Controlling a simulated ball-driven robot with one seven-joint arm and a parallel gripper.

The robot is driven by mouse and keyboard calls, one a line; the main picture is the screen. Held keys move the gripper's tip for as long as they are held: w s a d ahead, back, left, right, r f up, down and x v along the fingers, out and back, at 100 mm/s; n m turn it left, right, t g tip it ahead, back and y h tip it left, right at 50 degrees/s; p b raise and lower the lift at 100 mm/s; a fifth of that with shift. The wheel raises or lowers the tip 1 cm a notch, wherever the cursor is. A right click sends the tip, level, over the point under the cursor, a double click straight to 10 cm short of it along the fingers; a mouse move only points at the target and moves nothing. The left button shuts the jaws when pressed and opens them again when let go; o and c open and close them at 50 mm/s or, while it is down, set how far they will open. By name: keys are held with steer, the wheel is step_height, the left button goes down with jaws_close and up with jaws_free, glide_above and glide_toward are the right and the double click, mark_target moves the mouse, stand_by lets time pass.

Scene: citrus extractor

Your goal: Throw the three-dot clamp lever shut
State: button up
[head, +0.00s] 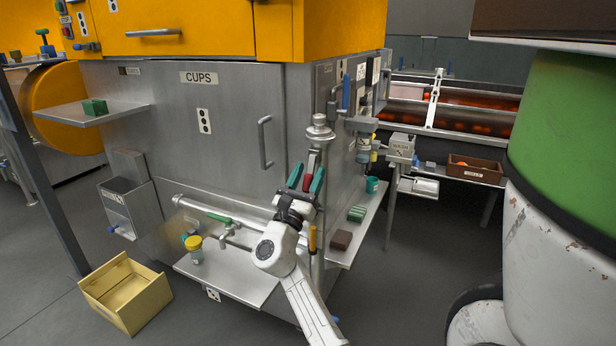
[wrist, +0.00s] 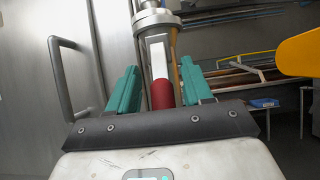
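A lever with a red grip (head: 308,173) and a pale metal arm stands nearly upright beside the vertical pipe at the cabinet corner. Its red grip (wrist: 162,95) also shows in the wrist view, below a round metal flange (wrist: 158,20). My gripper (head: 309,168) is open, with one teal finger on each side of the lever. In the wrist view there is a clear gap to the left finger and a smaller one to the right.
A door handle (head: 265,142) juts out left of my gripper. A blue lever (head: 346,92) is up to the right. An orange-handled tool (head: 312,240) is close to my wrist. A yellow crate (head: 125,292) is on the floor.

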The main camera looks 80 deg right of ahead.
steer(key=v, duration=1.1)
steer(key=shift+d, duration=0.1)
